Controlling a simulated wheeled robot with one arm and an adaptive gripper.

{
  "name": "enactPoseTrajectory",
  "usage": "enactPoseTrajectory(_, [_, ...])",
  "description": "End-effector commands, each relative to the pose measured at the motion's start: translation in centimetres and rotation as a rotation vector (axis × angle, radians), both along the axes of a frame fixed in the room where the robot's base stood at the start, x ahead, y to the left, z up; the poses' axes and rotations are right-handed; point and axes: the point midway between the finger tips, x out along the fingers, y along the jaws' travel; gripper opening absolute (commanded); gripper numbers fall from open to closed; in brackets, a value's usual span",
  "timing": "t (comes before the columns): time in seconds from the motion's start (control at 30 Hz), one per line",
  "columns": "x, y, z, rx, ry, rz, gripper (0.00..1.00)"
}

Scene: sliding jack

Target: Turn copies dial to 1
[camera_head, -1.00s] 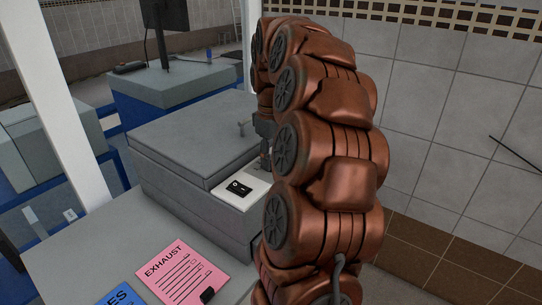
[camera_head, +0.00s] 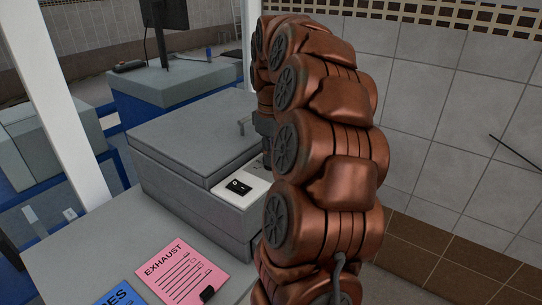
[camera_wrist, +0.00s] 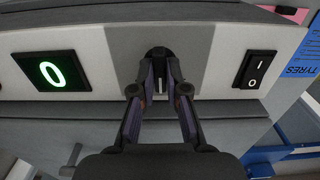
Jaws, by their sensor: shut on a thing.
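The copies dial (camera_wrist: 157,53) is a small black knob on the grey middle strip of the machine's panel, in the wrist view. My gripper (camera_wrist: 160,84) is shut on the dial, one finger on each side. The fingers hide much of it, and I cannot read its setting. To the left, a black display (camera_wrist: 52,72) glows with a green 0. In the head view, the grey machine (camera_head: 190,140) stands on the table, and my arm hides the dial and fingertips.
A black rocker switch (camera_wrist: 257,75) sits right of the dial in the wrist view and also shows in the head view (camera_head: 238,187). A pink EXHAUST sheet (camera_head: 180,272) and a blue sheet (camera_head: 122,296) lie on the table. A tiled wall (camera_head: 460,110) stands at the right.

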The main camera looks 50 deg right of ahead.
Motion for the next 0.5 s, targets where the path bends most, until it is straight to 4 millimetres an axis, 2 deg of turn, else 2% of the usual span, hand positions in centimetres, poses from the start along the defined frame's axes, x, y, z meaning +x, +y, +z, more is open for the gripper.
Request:
enactPoseTrajectory(0.27, [0.15, 0.03, -0.15, -0.001, -0.004, 0.15, 0.0])
enactPoseTrajectory(0.5, [0.1, 0.0, 0.03, -0.001, -0.004, 0.354, 0.0])
